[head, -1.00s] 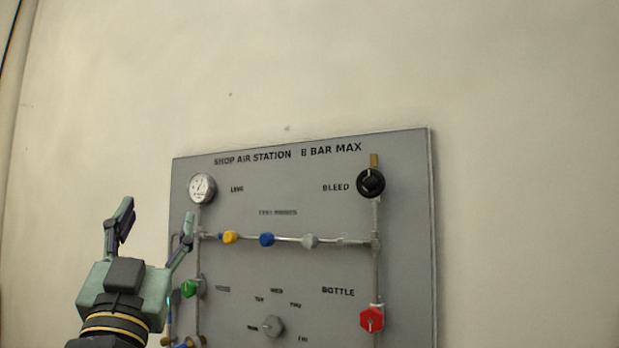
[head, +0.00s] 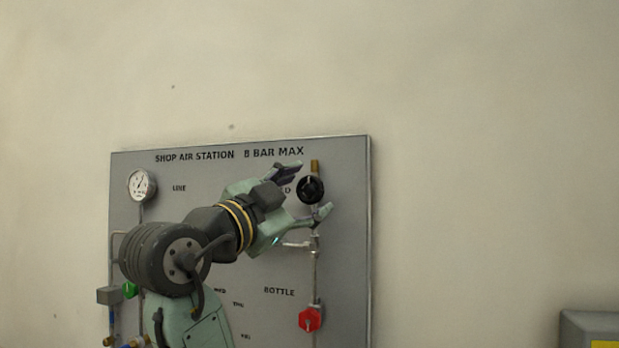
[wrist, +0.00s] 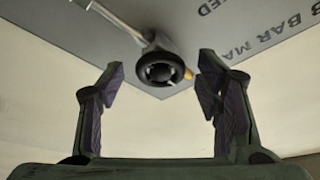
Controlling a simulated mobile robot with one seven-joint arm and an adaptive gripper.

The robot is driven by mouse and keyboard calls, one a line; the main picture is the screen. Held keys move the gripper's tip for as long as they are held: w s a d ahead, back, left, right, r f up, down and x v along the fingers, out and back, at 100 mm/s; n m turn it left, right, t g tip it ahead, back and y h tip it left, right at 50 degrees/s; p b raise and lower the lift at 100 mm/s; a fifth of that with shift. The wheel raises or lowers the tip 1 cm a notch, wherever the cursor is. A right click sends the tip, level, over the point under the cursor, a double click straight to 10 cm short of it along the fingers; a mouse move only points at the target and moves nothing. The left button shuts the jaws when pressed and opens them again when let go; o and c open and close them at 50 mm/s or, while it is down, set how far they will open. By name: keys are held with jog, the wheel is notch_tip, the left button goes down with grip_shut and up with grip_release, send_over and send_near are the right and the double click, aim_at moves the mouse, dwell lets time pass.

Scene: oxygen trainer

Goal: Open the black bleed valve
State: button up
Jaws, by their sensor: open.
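The black bleed valve (head: 311,190) is a round black knob at the upper right of the grey panel, on a vertical metal pipe with a brass tip above it. My gripper (head: 306,190) is open in front of the panel, one finger above the knob and one below it in the head view. In the wrist view the black knob (wrist: 159,68) shows between and beyond the two spread fingers of my gripper (wrist: 156,80). No contact with the knob shows. My arm hides most of the BLEED label.
The grey panel (head: 350,250) carries a white gauge (head: 141,185) at upper left, a red valve (head: 310,319) below the black knob, and a green valve (head: 130,290) at left. A grey box (head: 590,325) stands at lower right. Bare wall surrounds the panel.

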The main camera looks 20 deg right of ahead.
jog(key=shift+x, duration=1.1)
jog(key=shift+c, duration=0.6)
jog(key=c, duration=1.1)
